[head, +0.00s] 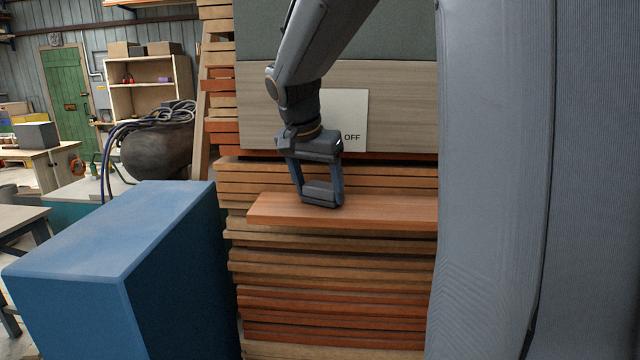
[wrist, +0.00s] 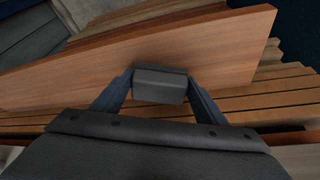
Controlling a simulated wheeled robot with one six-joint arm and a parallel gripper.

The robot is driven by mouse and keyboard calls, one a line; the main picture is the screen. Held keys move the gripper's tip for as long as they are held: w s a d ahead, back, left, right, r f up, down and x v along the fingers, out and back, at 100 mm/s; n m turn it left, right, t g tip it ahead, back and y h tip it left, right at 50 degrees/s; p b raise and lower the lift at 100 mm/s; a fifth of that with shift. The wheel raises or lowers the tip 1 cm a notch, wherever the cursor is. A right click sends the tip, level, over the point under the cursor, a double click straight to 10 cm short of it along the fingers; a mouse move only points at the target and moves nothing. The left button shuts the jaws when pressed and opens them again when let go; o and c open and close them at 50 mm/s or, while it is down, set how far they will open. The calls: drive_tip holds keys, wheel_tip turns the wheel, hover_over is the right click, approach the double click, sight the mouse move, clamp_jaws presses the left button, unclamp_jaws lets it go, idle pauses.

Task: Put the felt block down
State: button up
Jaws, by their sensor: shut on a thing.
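My gripper (head: 322,192) is shut on a dark grey felt block (head: 320,191), with one finger at each end of it. In the wrist view the felt block (wrist: 161,84) sits between the two fingertips, in front of the board's wide face (wrist: 225,55). I cannot tell whether the block touches the board.
A stack of planks (head: 330,270) stands below the board. A large blue box (head: 70,240) stands at the left front. A panel with a white sign (head: 350,110) rises behind the gripper.

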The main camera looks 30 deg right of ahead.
drive_tip(key=shift+f, duration=0.1)
drive_tip(key=shift+f, duration=0.1)
drive_tip(key=o, duration=1.3)
drive_tip(key=shift+f, duration=0.1)
drive_tip(key=shift+r, duration=0.25)
drive_tip(key=b+v, duration=0.2)
drive_tip(key=v, duration=1)
drive_tip(key=shift+b, duration=0.4)
drive_tip(key=shift+w+d, duration=0.1)
drive_tip(key=shift+w, duration=0.05)
